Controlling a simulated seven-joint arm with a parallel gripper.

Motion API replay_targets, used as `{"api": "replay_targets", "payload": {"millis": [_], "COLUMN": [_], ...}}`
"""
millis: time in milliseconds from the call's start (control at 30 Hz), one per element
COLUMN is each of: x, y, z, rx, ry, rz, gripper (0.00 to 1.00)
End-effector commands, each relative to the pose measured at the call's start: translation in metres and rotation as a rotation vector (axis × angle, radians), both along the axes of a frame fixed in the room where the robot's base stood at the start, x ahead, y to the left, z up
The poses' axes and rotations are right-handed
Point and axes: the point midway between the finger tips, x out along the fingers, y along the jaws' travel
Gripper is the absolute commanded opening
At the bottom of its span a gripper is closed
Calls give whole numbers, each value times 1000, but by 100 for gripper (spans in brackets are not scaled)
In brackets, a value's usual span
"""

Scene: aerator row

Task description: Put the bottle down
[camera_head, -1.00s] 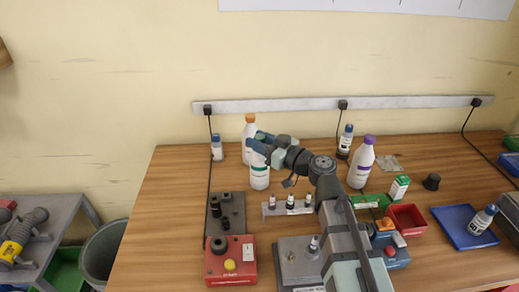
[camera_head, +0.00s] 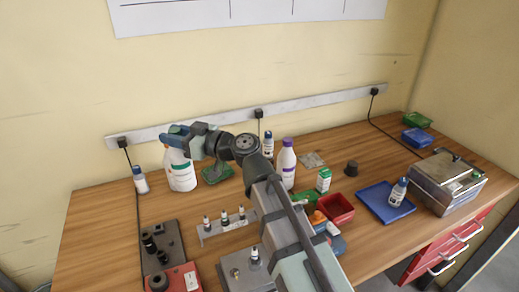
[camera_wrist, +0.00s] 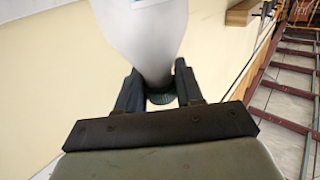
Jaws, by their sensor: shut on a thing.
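My gripper (camera_head: 178,134) is shut on the neck of a white bottle (camera_head: 181,174) with a green-marked label, at the back left of the table. The bottle hangs upright below the fingers; I cannot tell whether its base touches the wood. In the wrist view, the white bottle (camera_wrist: 143,35) runs between the two fingers (camera_wrist: 160,92), with its dark cap at their tips. A dark green mat (camera_head: 217,172) lies to the right.
A small blue-capped bottle (camera_head: 140,180) stands close on the left. A vial rack (camera_head: 227,225) is in front. Bare wood lies between the rack and the held bottle.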

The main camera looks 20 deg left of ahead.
Motion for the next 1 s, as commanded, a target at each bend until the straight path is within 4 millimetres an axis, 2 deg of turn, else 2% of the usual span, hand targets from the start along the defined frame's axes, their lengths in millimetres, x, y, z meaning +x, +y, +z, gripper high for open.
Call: {"api": "replay_targets", "payload": {"millis": [167, 400, 833, 1000], "x": [0, 1, 0, 14], "y": [0, 0, 0, -5], "z": [7, 33, 59, 58], "rx": [2, 3, 2, 1], "ry": [0, -2, -2, 0], "rz": [0, -1, 0, -21], "gripper": [0, 0, 0, 0]}}
